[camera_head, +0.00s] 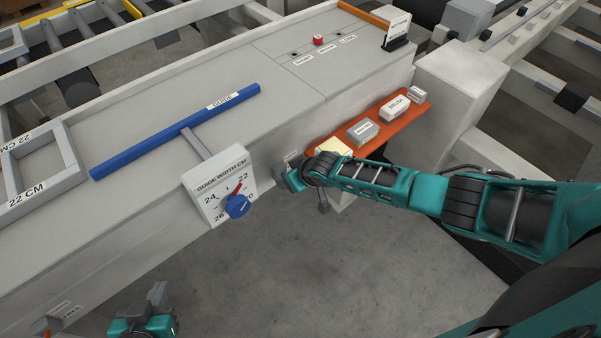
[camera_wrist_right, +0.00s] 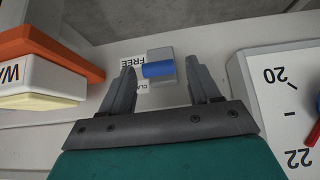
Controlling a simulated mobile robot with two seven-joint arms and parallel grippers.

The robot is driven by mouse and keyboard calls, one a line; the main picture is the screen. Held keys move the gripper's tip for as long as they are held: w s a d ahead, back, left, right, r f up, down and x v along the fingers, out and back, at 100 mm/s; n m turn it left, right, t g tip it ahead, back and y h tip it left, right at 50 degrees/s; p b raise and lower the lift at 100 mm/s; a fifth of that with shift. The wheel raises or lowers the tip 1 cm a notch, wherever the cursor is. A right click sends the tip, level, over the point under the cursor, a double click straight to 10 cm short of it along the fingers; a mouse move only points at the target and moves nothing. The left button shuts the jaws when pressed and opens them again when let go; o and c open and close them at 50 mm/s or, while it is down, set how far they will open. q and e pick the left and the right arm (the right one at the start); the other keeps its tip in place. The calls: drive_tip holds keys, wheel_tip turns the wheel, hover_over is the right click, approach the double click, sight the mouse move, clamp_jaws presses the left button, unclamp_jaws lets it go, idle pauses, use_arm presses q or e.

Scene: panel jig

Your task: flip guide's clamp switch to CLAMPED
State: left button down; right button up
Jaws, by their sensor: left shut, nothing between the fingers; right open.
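The clamp switch, a grey block with a blue lever (camera_wrist_right: 158,69), shows in the right wrist view beside upside-down labels, FREE (camera_wrist_right: 132,61) and one partly hidden that starts with CLA. I cannot tell for certain which setting the lever is at. My right gripper (camera_wrist_right: 160,82) is open, its fingers on either side of the switch; contact is not clear. In the head view my right gripper (camera_head: 289,178) is at the bench's front face and mostly hides the switch. The guide (camera_head: 150,145) is a blue bar on the bench top. My left gripper (camera_head: 157,294) is shut and empty, low at bottom left.
The guide width dial (camera_head: 215,187) with a blue knob (camera_head: 238,206) is left of my right gripper. An orange shelf (camera_head: 400,118) holding labelled blocks is to its right. A 22 CM frame (camera_head: 70,150) lies at the left. Open floor lies in front.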

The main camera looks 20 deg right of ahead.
drive_tip(key=p+v, duration=0.1)
drive_tip(key=v, duration=1.1)
drive_tip(key=shift+r, duration=0.25)
drive_tip(key=shift+s, duration=0.15)
drive_tip(key=s+a+t+y, duration=0.2)
drive_tip(key=s+a, duration=0.5)
drive_tip(key=s+d+m+t+h, duration=0.1)
drive_tip(key=s+d+h, duration=0.1)
drive_tip(key=s+d, duration=0.4)
drive_tip(key=shift+s+t+h, duration=0.3)
drive_tip(key=shift+s+t, duration=0.1)
drive_tip(key=shift+s, duration=0.75)
